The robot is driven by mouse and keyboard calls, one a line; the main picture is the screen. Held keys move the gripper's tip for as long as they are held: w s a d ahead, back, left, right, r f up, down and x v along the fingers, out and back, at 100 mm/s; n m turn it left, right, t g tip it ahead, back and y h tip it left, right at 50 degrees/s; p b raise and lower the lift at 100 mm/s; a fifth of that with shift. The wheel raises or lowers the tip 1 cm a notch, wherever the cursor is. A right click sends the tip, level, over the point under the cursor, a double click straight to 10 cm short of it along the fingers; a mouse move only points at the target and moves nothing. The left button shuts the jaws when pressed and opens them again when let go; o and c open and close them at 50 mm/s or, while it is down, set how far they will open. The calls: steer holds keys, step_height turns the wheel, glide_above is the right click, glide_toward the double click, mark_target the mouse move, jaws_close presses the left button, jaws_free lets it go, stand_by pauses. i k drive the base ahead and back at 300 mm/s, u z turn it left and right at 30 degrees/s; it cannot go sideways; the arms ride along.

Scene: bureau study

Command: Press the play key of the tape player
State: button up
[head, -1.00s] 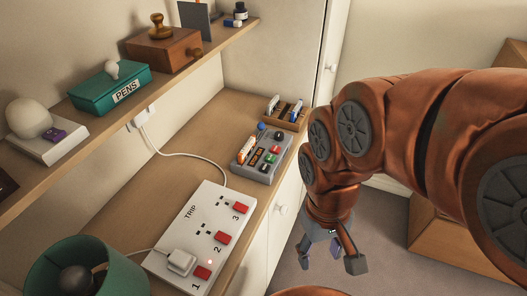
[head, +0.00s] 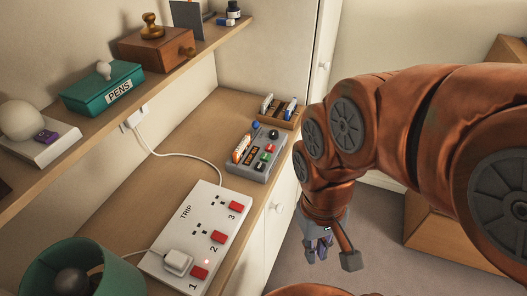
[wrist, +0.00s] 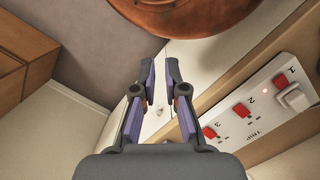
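The grey device with coloured keys, which looks like the tape player (head: 247,170), sits on the desk near its front edge in the head view. Red, green and black keys show on its right side, and a blue knob stands at its back. I cannot read which key is play. My gripper (head: 320,248) hangs beyond the desk's front edge, to the right of and lower than the player, apart from it. In the wrist view my gripper (wrist: 158,66) has its fingers apart with a narrow empty gap. The player does not show in the wrist view.
A white power strip (head: 187,258) with red switches lies nearer on the desk. A wooden holder (head: 281,118) stands behind the player. A shelf (head: 100,120) with a teal pens box (head: 103,90) runs above left. A green lamp shade (head: 115,270) is at the lower left.

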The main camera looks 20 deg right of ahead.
mark_target(265, 157)
steer(key=k, duration=1.35)
steer(key=u, duration=0.4)
steer(key=i, duration=0.7)
steer(key=u, duration=0.7)
